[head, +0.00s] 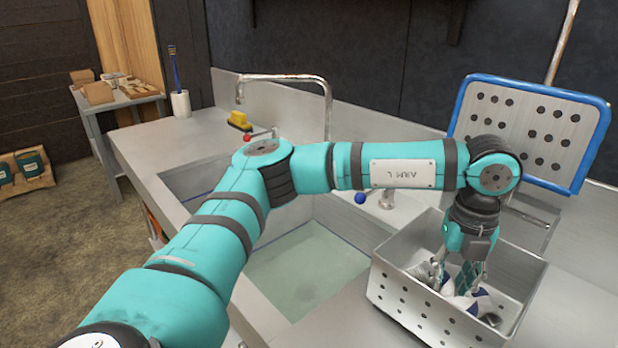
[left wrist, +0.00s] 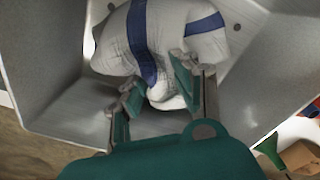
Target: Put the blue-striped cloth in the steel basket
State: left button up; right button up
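The steel basket (head: 430,318), a grey box with round holes, stands on the counter at the lower right in the head view. The blue-striped cloth (head: 484,302) is white with blue bands and lies bunched inside the basket. In the left wrist view the cloth (left wrist: 175,40) rests between the basket walls (left wrist: 285,70). My left gripper (head: 455,277) reaches down into the basket over the cloth. Its fingers (left wrist: 160,95) are spread apart, with a fold of cloth just beyond and between the tips. The fingers partly hide the cloth in the head view. My right gripper is not in view.
A sink basin (head: 310,265) with water lies left of the basket, with a tall faucet (head: 327,100) behind it. A blue-rimmed perforated panel (head: 535,125) stands behind the basket. A yellow sponge or brush (head: 239,120) and a white cup (head: 180,103) sit on the far counter.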

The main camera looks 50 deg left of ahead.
pick_arm(q)
jog(key=o, duration=1.3)
jog(key=shift+r, duration=0.15)
notch_tip(320, 180, up, 5)
jog(key=p, duration=0.3)
jog(key=shift+r, duration=0.1)
